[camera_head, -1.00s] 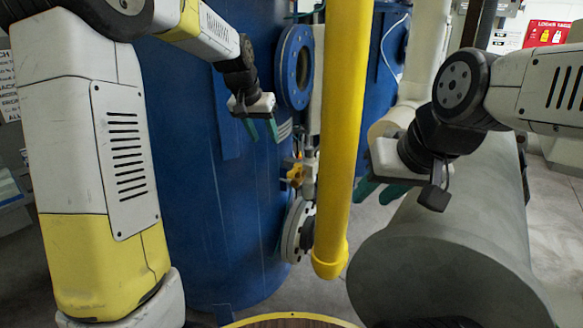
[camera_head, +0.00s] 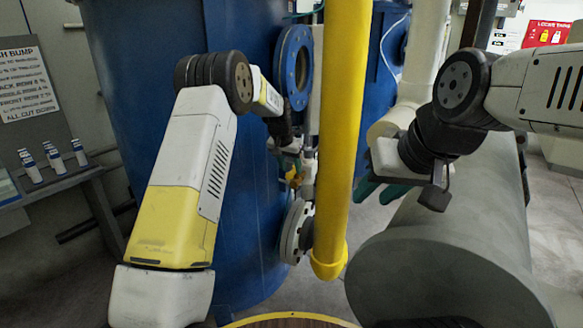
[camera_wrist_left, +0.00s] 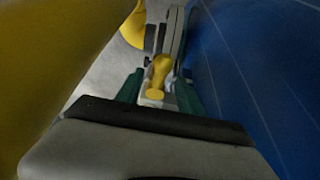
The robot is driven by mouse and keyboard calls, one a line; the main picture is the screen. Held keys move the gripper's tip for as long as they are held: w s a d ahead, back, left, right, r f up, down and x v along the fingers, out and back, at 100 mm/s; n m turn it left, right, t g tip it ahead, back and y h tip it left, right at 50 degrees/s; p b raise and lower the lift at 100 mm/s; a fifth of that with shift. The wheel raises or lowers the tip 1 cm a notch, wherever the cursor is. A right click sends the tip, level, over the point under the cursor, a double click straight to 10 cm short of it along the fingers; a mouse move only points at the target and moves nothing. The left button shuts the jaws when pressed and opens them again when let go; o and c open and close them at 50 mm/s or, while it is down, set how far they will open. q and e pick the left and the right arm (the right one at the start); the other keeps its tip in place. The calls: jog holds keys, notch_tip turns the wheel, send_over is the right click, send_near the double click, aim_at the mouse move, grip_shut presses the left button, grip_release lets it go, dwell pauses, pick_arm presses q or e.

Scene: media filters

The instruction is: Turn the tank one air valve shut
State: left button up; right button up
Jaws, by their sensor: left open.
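The air valve has a yellow handle (camera_head: 294,177) on small fittings beside the blue tank (camera_head: 180,90), just left of the yellow pipe. My left gripper (camera_head: 286,152) is at the valve, partly hidden by its own wrist in the head view. In the left wrist view its green fingers (camera_wrist_left: 160,92) are open, with the yellow handle (camera_wrist_left: 157,76) showing between them. I cannot tell whether either finger touches it. My right gripper (camera_head: 379,190) is right of the yellow pipe, with its green fingers apart and empty.
A vertical yellow pipe (camera_head: 340,130) stands close right of the valve. A round flange (camera_head: 297,231) sits below it. A large grey pipe (camera_head: 450,240) fills the lower right. A shelf with small bottles (camera_head: 55,160) is at the left.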

pick_arm(q)
jog(key=shift+x, duration=0.85)
grip_shut()
dwell(0.8)
